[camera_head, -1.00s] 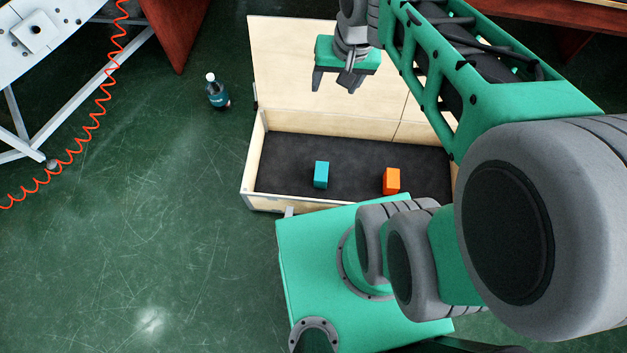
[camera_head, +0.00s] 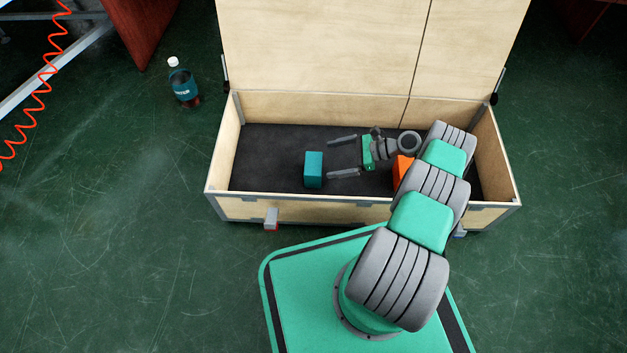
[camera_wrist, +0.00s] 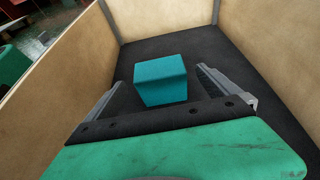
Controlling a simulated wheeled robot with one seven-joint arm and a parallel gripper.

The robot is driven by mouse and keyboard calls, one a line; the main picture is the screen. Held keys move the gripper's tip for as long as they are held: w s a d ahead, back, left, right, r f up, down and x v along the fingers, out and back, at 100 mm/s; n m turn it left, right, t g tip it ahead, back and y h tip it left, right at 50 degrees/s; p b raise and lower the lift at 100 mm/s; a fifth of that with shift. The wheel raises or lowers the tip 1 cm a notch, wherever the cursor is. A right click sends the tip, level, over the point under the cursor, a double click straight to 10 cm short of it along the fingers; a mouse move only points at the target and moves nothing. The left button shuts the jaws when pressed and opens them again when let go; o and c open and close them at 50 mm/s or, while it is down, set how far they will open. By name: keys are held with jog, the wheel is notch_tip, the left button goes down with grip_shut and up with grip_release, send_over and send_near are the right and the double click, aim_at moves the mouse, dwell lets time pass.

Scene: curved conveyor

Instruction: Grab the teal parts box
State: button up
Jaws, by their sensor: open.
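The teal parts box (camera_head: 313,169) stands on the dark floor of an open wooden crate (camera_head: 370,212), left of its middle. My gripper (camera_head: 342,159) is inside the crate, to the right of the teal box, with its fingers pointing left toward it. The fingers are open and empty. In the wrist view the teal box (camera_wrist: 161,81) shows just ahead of the fingertips, roughly centred between my gripper's fingers (camera_wrist: 160,88). I cannot tell whether the tips reach its near face.
An orange box (camera_head: 402,168) stands right of my gripper, partly hidden by my arm. The crate's front wall (camera_head: 290,210) and raised lid (camera_head: 320,45) bound the space. A bottle (camera_head: 184,84) stands on the green floor outside, left. The crate's left floor is clear.

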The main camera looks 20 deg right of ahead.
aim_at(315, 163)
jog(key=shift+a+f, duration=0.3)
jog(key=shift+f, duration=0.1)
jog(key=x, duration=0.7)
jog(key=shift+a+r+b, duration=0.15)
jog(key=shift+a+b, duration=0.05)
jog(key=shift+b, duration=0.2)
jog(key=shift+c, duration=0.6)
jog(key=c, duration=1.3)
